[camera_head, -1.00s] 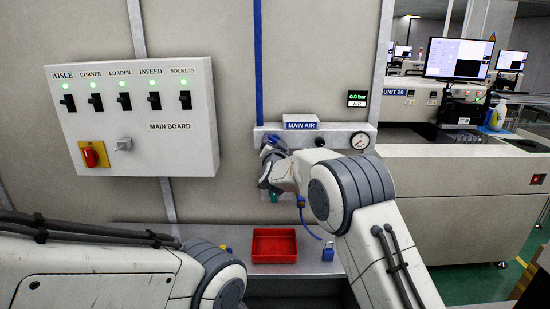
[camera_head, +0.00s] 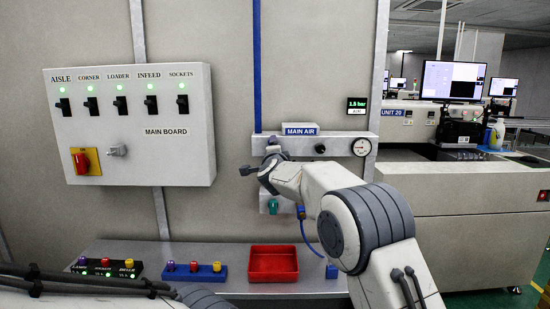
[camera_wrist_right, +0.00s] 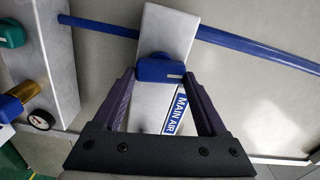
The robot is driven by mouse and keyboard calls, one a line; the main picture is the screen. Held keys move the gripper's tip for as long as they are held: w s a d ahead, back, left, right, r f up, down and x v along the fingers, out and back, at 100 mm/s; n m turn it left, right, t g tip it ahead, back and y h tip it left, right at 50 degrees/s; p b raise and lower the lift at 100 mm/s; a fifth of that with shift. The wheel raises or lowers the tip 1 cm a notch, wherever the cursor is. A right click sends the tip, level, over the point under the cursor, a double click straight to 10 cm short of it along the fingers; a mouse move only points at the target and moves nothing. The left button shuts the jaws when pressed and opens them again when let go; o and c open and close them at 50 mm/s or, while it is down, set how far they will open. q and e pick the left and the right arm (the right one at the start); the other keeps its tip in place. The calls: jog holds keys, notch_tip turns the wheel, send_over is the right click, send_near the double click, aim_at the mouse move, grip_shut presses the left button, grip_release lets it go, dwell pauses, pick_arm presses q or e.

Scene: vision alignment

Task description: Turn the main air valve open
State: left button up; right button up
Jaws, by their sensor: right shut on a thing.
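The main air valve has a blue handle (camera_wrist_right: 158,70) on a grey block (camera_wrist_right: 168,30) in the right wrist view. The handle lies roughly in line with the blue pipe (camera_wrist_right: 245,45). My right gripper (camera_wrist_right: 162,85) is shut on the handle, a dark finger on each side. In the head view my right gripper (camera_head: 266,160) is at the panel below the MAIN AIR label (camera_head: 301,130) and hides most of the handle. A small display (camera_head: 357,105) shows a green bar reading above zero. My left gripper is out of view; only part of its arm shows at bottom left.
A round gauge (camera_head: 362,147) sits on the panel's right end. A red tray (camera_head: 273,263) and a blue strip with coloured knobs (camera_head: 194,272) lie on the shelf below. The MAIN BOARD switch box (camera_head: 130,125) is on the wall at left.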

jog(key=shift+f+m+b, duration=0.15)
jog(key=shift+m+b, duration=0.2)
jog(key=shift+m, duration=0.35)
jog(key=o, duration=1.3)
jog(key=shift+d, duration=0.1)
jog(key=shift+s, duration=0.15)
jog(key=s+b, duration=0.4)
jog(key=s, duration=0.6)
jog(key=shift+s, duration=0.1)
